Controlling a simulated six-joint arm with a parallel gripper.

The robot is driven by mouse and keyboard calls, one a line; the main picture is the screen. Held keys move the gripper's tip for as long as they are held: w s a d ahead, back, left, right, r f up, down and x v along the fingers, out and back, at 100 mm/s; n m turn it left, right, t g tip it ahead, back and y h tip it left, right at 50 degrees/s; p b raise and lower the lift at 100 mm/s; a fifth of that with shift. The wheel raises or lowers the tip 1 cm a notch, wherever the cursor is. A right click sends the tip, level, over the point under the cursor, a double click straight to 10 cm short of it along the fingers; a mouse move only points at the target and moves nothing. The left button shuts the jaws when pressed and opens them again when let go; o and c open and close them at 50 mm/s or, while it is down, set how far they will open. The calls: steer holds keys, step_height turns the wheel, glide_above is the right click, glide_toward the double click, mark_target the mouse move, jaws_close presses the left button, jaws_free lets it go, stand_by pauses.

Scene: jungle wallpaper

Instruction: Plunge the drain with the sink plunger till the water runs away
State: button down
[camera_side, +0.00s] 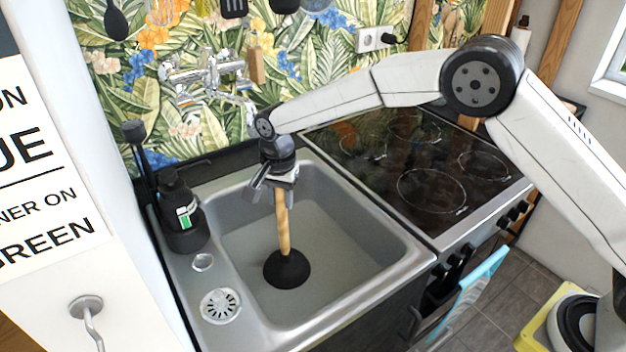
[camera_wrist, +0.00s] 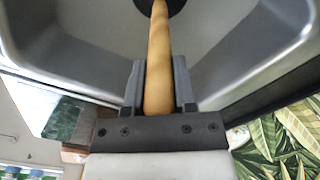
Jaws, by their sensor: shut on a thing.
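The sink plunger has a wooden handle (camera_side: 283,225) and a black rubber cup (camera_side: 287,269). It stands nearly upright in the grey sink (camera_side: 345,236), its cup down on or close to the basin floor. My gripper (camera_side: 277,186) is shut on the upper part of the handle. In the wrist view my gripper's two fingers (camera_wrist: 159,88) lie on either side of the handle (camera_wrist: 159,50), and the cup (camera_wrist: 160,5) shows at the top edge. The drain is not visible; the cup may cover it. Greyish water seems to lie in the basin, its depth unclear.
A black soap bottle (camera_side: 181,212) stands at the sink's left, near a round strainer (camera_side: 220,306) on the ledge. The wall tap (camera_side: 205,75) is behind my gripper. A black hob (camera_side: 415,165) adjoins the sink on the right. Utensils hang above.

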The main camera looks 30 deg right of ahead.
steer(key=shift+r, duration=0.65)
steer(key=shift+f, duration=0.2)
stand_by(0.8)
steer(key=shift+f, duration=0.5)
steer(key=shift+r, duration=0.7)
steer(key=shift+f, duration=0.25)
stand_by(0.7)
steer(key=shift+f, duration=0.5)
steer(key=shift+r, duration=0.1)
